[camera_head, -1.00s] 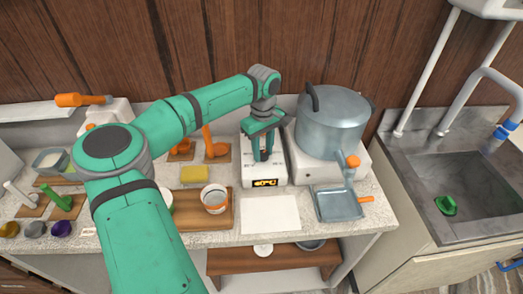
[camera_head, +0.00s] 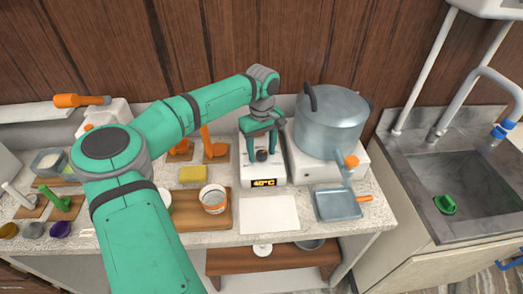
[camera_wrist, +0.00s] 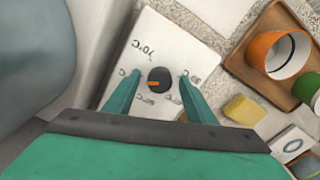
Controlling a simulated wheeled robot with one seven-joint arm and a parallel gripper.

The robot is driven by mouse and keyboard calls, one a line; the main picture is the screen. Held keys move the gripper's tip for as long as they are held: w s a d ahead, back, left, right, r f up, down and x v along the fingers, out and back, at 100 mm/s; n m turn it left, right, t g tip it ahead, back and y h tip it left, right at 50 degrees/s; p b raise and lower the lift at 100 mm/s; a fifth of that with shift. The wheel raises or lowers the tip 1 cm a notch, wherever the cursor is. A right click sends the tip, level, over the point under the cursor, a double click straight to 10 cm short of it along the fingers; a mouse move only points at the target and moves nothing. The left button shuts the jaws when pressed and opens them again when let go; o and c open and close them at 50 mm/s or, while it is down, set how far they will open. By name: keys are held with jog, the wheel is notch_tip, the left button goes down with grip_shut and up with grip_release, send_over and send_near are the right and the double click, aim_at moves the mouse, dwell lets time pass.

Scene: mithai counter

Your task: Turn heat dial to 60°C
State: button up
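The heat dial (camera_wrist: 158,79) is a small dark round knob with an orange mark, on the top of a white heater unit (camera_head: 248,175). Temperature labels are printed around it in the wrist view; one looks like 70°C. The unit's front display (camera_head: 264,183) reads 40°C in orange. My gripper (camera_wrist: 158,92) is open above the unit, with one green finger on each side of the dial and gaps between fingers and dial. In the head view my gripper (camera_head: 262,148) is over the dial (camera_head: 262,156), which shows between the fingers.
A large steel pot (camera_head: 331,125) on a white base stands close on the right. A blue-grey pan (camera_head: 338,205) lies in front of it. A sink (camera_head: 455,190) is far right.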

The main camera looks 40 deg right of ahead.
aim_at(261, 153)
notch_tip(261, 153, up, 11)
dwell(0.8)
jog(key=shift+f, duration=0.15)
dwell(0.3)
